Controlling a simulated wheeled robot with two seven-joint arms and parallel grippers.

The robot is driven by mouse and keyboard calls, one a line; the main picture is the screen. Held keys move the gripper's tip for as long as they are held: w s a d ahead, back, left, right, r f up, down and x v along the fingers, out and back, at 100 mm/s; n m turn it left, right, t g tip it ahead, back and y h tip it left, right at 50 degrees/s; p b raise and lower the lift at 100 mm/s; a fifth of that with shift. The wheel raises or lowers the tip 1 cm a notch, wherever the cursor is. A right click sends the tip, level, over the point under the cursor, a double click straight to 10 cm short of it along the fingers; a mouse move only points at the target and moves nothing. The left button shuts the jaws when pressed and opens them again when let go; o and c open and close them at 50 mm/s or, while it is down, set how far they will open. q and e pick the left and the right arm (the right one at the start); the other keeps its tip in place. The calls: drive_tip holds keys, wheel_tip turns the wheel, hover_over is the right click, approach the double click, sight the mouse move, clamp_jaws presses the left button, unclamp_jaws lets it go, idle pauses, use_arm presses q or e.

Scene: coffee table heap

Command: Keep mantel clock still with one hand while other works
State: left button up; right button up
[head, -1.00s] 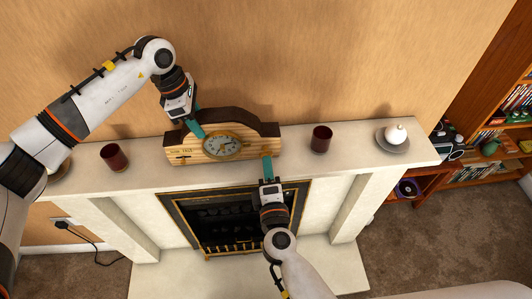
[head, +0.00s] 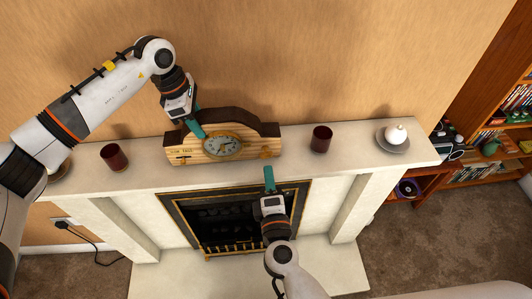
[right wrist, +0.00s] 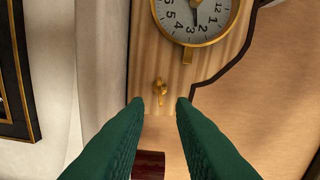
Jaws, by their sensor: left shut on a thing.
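The mantel clock (head: 240,145), pale striped wood with a dark curved top and a round brass-rimmed dial, stands upright on the white mantel (head: 330,175). It also shows close up in the right wrist view (right wrist: 215,62), with a small brass catch (right wrist: 161,90) beside the dial. My left gripper (head: 198,132) is shut on the clock at its upper left; the exact contact is hard to see. My right gripper (head: 268,172) is in front of the clock's right end, apart from it. In the right wrist view its green fingers (right wrist: 170,102) are spread and empty, facing the catch.
A dark red cup (head: 115,157) stands left of the clock and another (head: 321,139) to its right. A white vase (head: 396,133) on a grey saucer (head: 381,144) is at the mantel's right end. The fireplace (head: 225,225) is below.

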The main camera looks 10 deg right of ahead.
drive_tip(key=shift+w+m, duration=0.85)
drive_tip(key=shift+m, duration=5)
drive_tip(key=shift+w+m, duration=0.85)
drive_tip(key=shift+m, duration=5.05)
drive_tip(key=shift+w+m, duration=0.85)
drive_tip(key=shift+m, duration=5)
clamp_jaws()
